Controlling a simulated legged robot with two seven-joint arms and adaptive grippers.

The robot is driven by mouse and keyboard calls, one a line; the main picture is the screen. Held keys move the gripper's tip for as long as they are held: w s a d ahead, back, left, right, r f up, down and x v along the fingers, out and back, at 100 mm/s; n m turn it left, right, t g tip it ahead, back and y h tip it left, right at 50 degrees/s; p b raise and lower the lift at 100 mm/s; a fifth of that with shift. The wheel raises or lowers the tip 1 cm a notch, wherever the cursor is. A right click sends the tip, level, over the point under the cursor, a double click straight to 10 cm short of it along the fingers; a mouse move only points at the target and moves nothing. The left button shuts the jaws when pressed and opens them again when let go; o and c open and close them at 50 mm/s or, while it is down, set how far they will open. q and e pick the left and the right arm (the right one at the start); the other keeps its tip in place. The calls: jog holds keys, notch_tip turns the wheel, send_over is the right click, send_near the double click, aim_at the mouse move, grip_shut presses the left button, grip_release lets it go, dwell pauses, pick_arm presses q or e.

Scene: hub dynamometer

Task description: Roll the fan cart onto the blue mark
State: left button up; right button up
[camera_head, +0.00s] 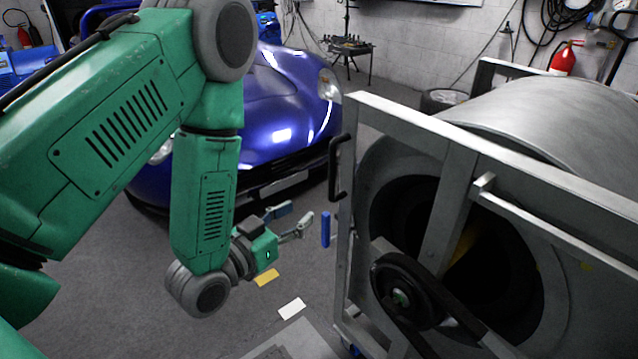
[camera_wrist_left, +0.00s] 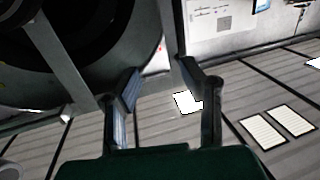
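The fan cart (camera_head: 460,150) is a grey metal frame around a large round drum with a dark opening, standing at the right in the head view. A black handle (camera_head: 338,168) sticks out from its left upright. My left gripper (camera_head: 295,218) is open and empty, left of the strip and lower than the handle. In the left wrist view, the open fingers (camera_wrist_left: 168,92) spread before part of the cart frame (camera_wrist_left: 66,55). Contact cannot be told. My right gripper is out of view.
A yellow patch (camera_head: 266,278) and a white patch (camera_head: 292,308) lie on the grey floor below my left gripper. A blue car (camera_head: 275,110) stands behind my left arm. A red extinguisher (camera_head: 565,58) hangs on the back wall.

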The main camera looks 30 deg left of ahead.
aim_at(330, 172)
pick_arm(q)
jog(key=shift+w+a, duration=0.2)
jog(key=shift+w, duration=4.1)
jog(key=shift+w+a, duration=0.2)
jog(key=shift+w, duration=4.1)
grip_shut()
